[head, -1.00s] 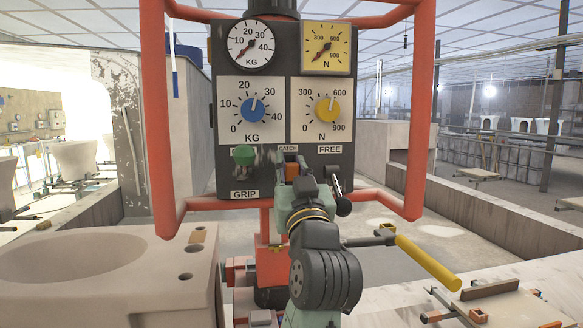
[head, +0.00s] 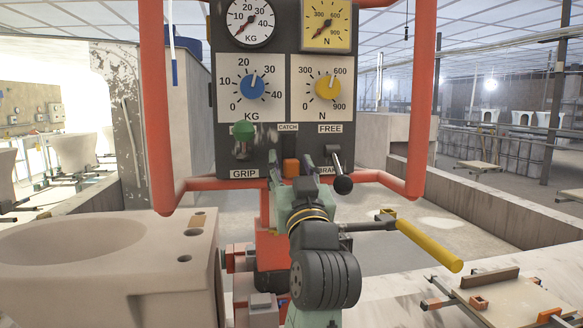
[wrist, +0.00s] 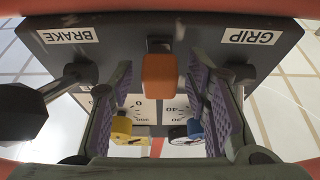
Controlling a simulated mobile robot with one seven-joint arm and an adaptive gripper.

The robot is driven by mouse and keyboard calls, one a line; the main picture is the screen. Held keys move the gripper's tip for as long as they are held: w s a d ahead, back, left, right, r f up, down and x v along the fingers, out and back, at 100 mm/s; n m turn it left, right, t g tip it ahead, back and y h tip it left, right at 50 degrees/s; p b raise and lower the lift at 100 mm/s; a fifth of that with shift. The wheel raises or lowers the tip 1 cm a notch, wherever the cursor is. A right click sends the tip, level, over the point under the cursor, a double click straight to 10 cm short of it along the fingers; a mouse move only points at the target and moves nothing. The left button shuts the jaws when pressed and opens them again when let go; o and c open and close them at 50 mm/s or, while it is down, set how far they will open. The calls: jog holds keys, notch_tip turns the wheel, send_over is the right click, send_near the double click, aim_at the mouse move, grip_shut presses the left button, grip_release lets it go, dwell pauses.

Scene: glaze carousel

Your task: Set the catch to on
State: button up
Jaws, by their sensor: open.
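The catch is an orange block (head: 290,168) low on the dark control panel (head: 262,150), below the CATCH label (head: 288,127). In the wrist view the orange catch (wrist: 160,78) sits at the panel's edge near the BRAKE and GRIP labels. My gripper (head: 291,170) is open in front of the panel's lower edge. In the wrist view its padded fingers (wrist: 160,100) stand one on each side of the catch, with gaps; no contact shows. No on or off mark on the catch is readable.
A green-knobbed GRIP lever (head: 243,132) is left of the catch, and a black-balled lever (head: 342,184) is close on its right. A red tube frame (head: 425,100) surrounds the panel. A yellow handle (head: 430,246) juts out at right. A pale basin (head: 110,265) stands at left.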

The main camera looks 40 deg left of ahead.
jog(key=shift+d, duration=0.1)
jog(key=v, duration=0.7)
jog(key=shift+s, duration=0.15)
dwell(0.4)
